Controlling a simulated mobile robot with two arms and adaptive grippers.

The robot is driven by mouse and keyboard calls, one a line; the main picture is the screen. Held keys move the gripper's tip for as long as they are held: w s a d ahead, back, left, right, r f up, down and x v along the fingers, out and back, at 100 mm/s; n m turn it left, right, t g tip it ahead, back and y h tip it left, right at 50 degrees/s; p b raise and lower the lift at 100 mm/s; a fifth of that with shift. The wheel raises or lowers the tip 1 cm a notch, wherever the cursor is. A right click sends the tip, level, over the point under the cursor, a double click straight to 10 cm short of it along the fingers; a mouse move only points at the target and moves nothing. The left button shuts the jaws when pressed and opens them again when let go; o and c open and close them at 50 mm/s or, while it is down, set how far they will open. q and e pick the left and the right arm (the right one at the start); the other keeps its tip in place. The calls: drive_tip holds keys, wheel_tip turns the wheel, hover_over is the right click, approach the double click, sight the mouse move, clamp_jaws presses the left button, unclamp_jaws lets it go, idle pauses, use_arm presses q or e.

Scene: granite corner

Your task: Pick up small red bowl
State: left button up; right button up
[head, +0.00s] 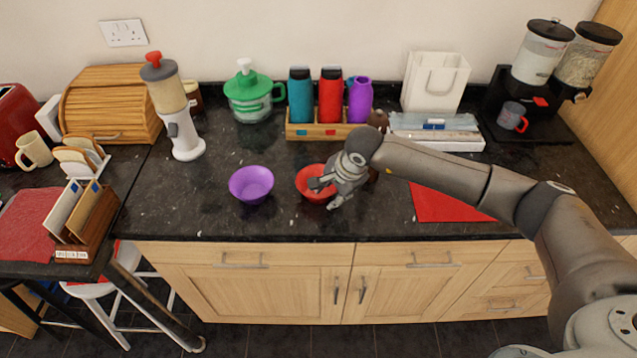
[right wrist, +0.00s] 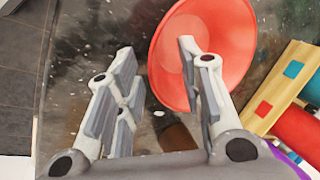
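The small red bowl (head: 306,176) sits upright on the dark granite counter, right of a purple bowl (head: 251,184). My right gripper (head: 326,194) is at the red bowl's right front side and hides part of it. In the right wrist view my right gripper (right wrist: 157,75) is open, with the red bowl (right wrist: 225,50) at its right finger. That finger overlaps the bowl, and the bowl's near rim shows between the two fingers. I cannot tell whether either finger touches it. My left gripper is not in view.
A wooden rack (head: 300,132) with several bottles stands behind the bowls. A red mat (head: 448,206) lies at the right. The counter's front edge is close; the counter left of the purple bowl is clear.

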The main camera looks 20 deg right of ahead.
drive_tip(key=shift+w+f, duration=0.2)
drive_tip(key=shift+f, duration=0.25)
drive_tip(key=shift+r, duration=0.1)
clamp_jaws()
